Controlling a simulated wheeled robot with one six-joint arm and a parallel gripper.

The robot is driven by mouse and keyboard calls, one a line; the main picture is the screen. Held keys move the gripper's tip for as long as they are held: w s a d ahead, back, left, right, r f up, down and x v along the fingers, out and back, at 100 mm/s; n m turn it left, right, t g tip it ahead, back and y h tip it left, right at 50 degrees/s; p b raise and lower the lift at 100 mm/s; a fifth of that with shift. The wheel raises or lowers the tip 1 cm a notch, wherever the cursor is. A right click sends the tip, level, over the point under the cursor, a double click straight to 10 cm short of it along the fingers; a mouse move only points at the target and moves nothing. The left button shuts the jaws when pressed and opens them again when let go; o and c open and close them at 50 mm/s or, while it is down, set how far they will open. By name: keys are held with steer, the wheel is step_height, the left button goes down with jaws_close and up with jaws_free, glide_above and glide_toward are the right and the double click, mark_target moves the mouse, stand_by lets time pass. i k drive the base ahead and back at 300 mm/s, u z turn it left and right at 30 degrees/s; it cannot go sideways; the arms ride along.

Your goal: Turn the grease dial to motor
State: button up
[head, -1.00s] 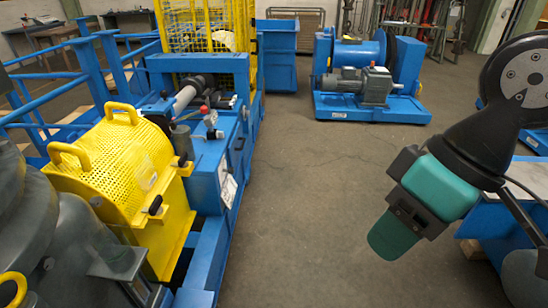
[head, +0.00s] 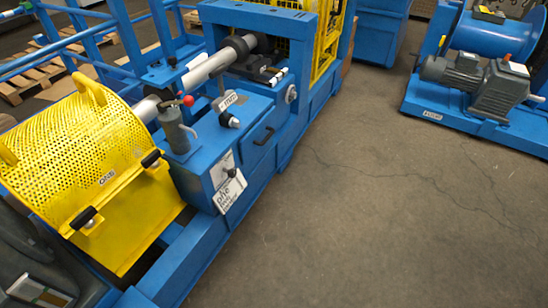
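A blue machine housing (head: 262,112) stands left of centre. On its sloped front is a white plate (head: 222,168) with a small dark knob (head: 231,173). Above it, on the top face, a dark and light knob (head: 229,120) sits beside a small label (head: 230,100). A grey cylinder (head: 174,132) with a red-balled lever (head: 188,100) stands left of these. I cannot tell which knob is the grease dial, nor read its setting. My gripper is not in view.
A yellow perforated guard (head: 75,160) with handles covers the machine's left end. A printed sign (head: 229,190) hangs on the front. Another blue machine with a grey motor (head: 455,75) stands at the upper right. The floor (head: 370,210) right of the housing is clear.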

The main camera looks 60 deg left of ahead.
mark_target(232, 173)
steer(key=u, duration=0.2)
steer(key=i, duration=1.2)
steer(key=u, duration=1.35)
steer(key=i, duration=0.85)
steer(key=u, duration=0.65)
